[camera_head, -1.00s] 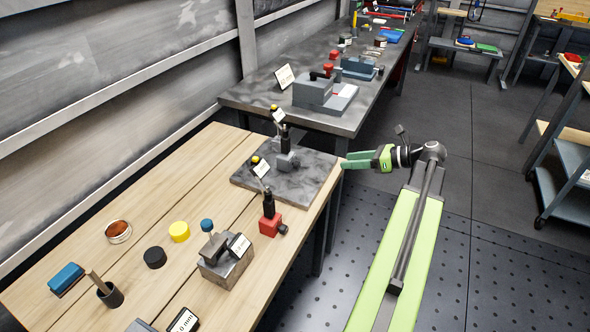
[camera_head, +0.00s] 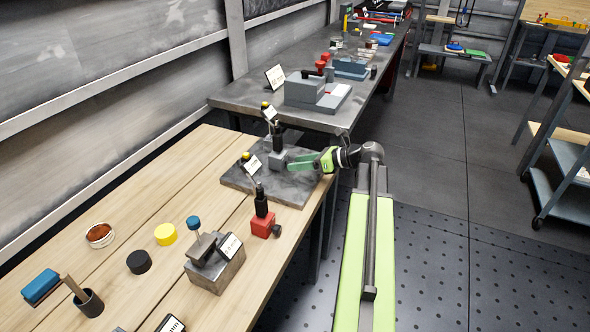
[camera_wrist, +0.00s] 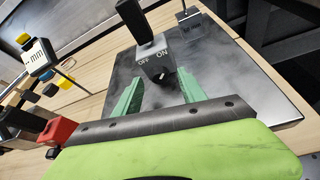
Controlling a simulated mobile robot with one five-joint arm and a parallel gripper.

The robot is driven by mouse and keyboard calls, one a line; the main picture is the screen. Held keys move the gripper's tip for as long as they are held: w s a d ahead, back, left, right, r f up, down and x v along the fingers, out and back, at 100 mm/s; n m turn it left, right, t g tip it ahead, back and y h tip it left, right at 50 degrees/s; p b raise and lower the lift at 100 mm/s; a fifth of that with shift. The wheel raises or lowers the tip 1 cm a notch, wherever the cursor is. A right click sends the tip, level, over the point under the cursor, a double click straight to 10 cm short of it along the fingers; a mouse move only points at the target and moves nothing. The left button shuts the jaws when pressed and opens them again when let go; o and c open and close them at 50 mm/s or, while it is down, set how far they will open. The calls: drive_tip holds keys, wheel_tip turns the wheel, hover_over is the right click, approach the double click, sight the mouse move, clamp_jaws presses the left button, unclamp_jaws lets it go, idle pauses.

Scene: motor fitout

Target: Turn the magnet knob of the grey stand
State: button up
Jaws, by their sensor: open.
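The grey stand (camera_head: 277,160) stands on the dark stone plate (camera_head: 295,193) on the wooden bench, with a black post rising from its block. In the wrist view the grey stand's block (camera_wrist: 167,57) shows OFF and ON lettering, with the magnet knob (camera_wrist: 162,76) low on the face toward me. My gripper (camera_head: 305,162) reaches in from the right, its green fingers pointing at the block. In the wrist view my gripper (camera_wrist: 160,92) is open, one finger on each side of the knob's line. I cannot tell whether the fingers touch the block.
A red stand (camera_head: 264,225) with a black post is close by at the plate's near side. A dial gauge (camera_wrist: 39,55) sits at left in the wrist view. A metal block (camera_head: 217,270) and black puck (camera_head: 139,262) lie nearer.

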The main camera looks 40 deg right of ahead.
drive_tip(key=shift+w+a+f, duration=0.25)
drive_tip(key=shift+w+a, duration=0.1)
drive_tip(key=shift+w, duration=0.2)
